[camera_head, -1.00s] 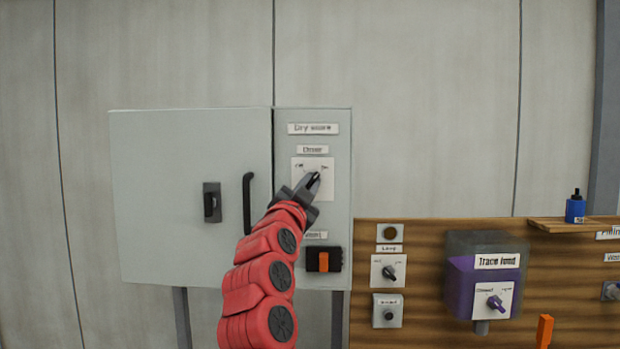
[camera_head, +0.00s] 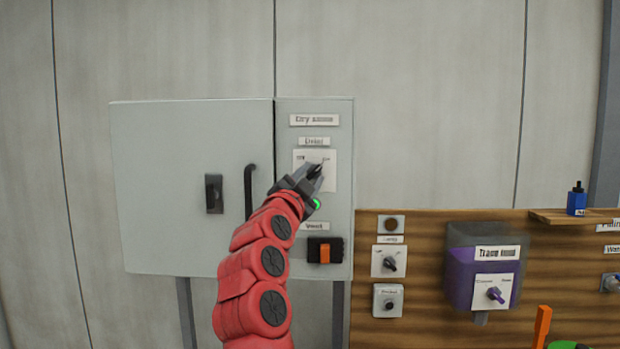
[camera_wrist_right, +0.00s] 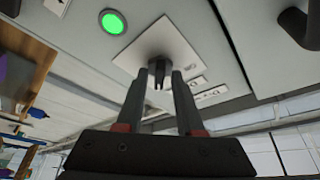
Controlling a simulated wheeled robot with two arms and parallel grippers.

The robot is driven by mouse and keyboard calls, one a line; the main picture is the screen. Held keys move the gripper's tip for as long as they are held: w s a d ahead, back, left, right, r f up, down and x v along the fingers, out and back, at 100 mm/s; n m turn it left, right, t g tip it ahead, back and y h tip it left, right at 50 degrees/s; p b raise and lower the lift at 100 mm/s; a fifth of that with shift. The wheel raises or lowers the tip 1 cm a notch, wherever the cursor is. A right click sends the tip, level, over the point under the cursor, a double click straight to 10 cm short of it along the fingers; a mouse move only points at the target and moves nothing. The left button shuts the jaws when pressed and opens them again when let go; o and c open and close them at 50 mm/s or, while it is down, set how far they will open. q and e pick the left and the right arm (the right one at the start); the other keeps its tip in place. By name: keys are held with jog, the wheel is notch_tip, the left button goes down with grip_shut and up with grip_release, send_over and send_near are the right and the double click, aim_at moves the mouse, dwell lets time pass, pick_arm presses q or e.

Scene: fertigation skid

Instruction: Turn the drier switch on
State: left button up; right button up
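The drier switch is a knob on a white plate (camera_head: 329,181) in the upper part of the grey panel, under the label "Drier". My right gripper (camera_head: 318,170) is at this plate and hides most of the knob in the head view. In the right wrist view the dark knob (camera_wrist_right: 159,70) is between the tips of my right gripper (camera_wrist_right: 160,82). The fingers stand apart on either side of it, with narrow gaps showing. A round green lamp (camera_head: 316,203) glows just below the plate; it also shows in the wrist view (camera_wrist_right: 113,22). My left gripper is out of view.
Below are the vent switch with an orange rocker (camera_head: 325,254) and, to the left, a cabinet door with a black handle (camera_head: 249,190). A wooden board (camera_head: 420,305) with a lamp knob (camera_head: 390,264) and a purple box (camera_head: 463,285) is to the right.

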jog(key=shift+o, duration=0.2)
jog(key=shift+f+y, duration=0.1)
jog(key=shift+y, duration=0.2)
jog(key=shift+s, duration=0.2)
jog(key=b+v, duration=0.4)
jog(key=v, duration=1.3)
jog(key=shift+a+f, duration=0.1)
jog(key=shift+a, duration=0.05)
